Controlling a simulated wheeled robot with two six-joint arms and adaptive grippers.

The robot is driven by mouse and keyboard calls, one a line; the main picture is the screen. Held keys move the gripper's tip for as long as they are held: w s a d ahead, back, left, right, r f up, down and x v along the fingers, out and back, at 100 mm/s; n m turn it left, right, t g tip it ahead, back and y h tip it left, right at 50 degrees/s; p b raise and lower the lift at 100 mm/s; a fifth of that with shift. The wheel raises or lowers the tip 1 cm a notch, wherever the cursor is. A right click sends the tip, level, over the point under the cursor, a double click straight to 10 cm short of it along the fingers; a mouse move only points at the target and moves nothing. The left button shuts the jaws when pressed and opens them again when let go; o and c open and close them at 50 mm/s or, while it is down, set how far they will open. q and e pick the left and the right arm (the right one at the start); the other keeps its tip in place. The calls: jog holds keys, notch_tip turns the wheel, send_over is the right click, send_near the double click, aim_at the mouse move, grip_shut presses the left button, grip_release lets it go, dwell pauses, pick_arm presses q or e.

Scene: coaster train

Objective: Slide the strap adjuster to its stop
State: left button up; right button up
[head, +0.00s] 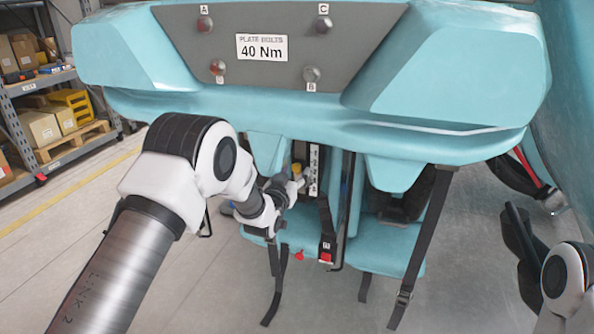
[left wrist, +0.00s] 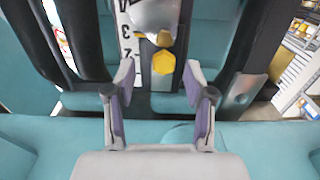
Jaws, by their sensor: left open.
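A yellow hexagonal knob (left wrist: 163,62) sits on a pale metal slider on an upright rail, beside a white plate with black numbers (left wrist: 127,38). I take this slider for the strap adjuster. In the head view the yellow knob (head: 297,169) is small, left of the number plate (head: 314,165). My left gripper (left wrist: 158,100) is open, with a finger to each side below the knob in the wrist view and nothing between them. Whether it touches the slider I cannot tell. In the head view my left gripper (head: 292,187) is at the rail's lower left. My right gripper (head: 520,248) is far right, away from the rail.
A teal seat shell overhangs the rail, with a grey bolt plate (head: 185,30) on its front. Another strap (head: 422,248) hangs farther right. Shelves with boxes (head: 40,128) stand at left.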

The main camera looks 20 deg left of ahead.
aim_at(295, 179)
pick_arm(q)
jog(key=shift+w, duration=0.7)
jog(key=shift+w+a+f, duration=0.15)
jog(key=shift+w+a, duration=0.05)
jog(key=shift+w, duration=0.1)
jog(key=shift+d, duration=0.1)
jog(key=shift+c, duration=0.7)
grip_shut()
notch_tip(295, 179, down, 3)
jog(key=shift+f+b, duration=0.1)
jog(key=shift+b, duration=1.05)
jog(key=shift+r, duration=0.2)
jog(key=shift+o, duration=0.7)
grip_release()
